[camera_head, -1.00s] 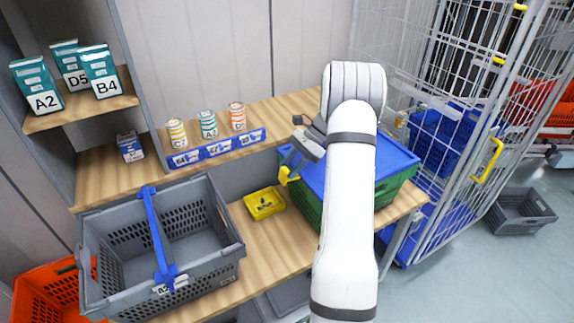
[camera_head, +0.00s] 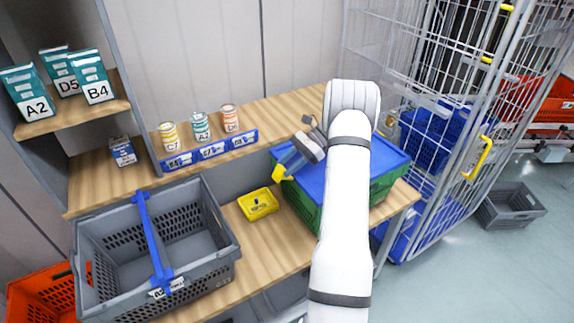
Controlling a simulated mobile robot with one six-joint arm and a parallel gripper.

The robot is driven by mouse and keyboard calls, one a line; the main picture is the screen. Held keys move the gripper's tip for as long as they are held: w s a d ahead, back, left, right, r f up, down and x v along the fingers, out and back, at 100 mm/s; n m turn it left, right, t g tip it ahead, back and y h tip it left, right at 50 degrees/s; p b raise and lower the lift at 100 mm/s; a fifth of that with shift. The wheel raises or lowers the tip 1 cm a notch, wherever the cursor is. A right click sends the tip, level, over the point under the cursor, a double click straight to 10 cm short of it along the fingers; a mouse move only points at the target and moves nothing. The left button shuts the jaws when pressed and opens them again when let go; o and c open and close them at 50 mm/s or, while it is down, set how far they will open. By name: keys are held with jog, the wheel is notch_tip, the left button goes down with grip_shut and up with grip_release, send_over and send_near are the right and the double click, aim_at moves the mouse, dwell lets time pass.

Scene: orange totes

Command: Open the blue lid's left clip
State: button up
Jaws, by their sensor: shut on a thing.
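The blue lid (camera_head: 386,154) lies on a green tote (camera_head: 388,186) at the right end of the bench. A yellow clip (camera_head: 278,174) shows at the left side of the lid. My gripper (camera_head: 284,170) reaches down to this clip from the upper right and is shut on it. The fingertips are small and partly merge with the clip, so the exact grip is hard to see. My white arm covers the middle of the lid and part of the tote's front.
A yellow bin (camera_head: 259,204) stands just left of the tote. A grey basket (camera_head: 160,240) with a blue handle is further left. Several tins stand on the shelf behind, above blue labelled holders (camera_head: 211,151). A wire cage trolley (camera_head: 440,120) stands close on the right.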

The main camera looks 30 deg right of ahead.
jog(key=o, duration=1)
jog(key=b+v, duration=0.2)
jog(key=v, duration=0.5)
jog(key=shift+d+r, duration=0.15)
jog(key=shift+d, duration=0.25)
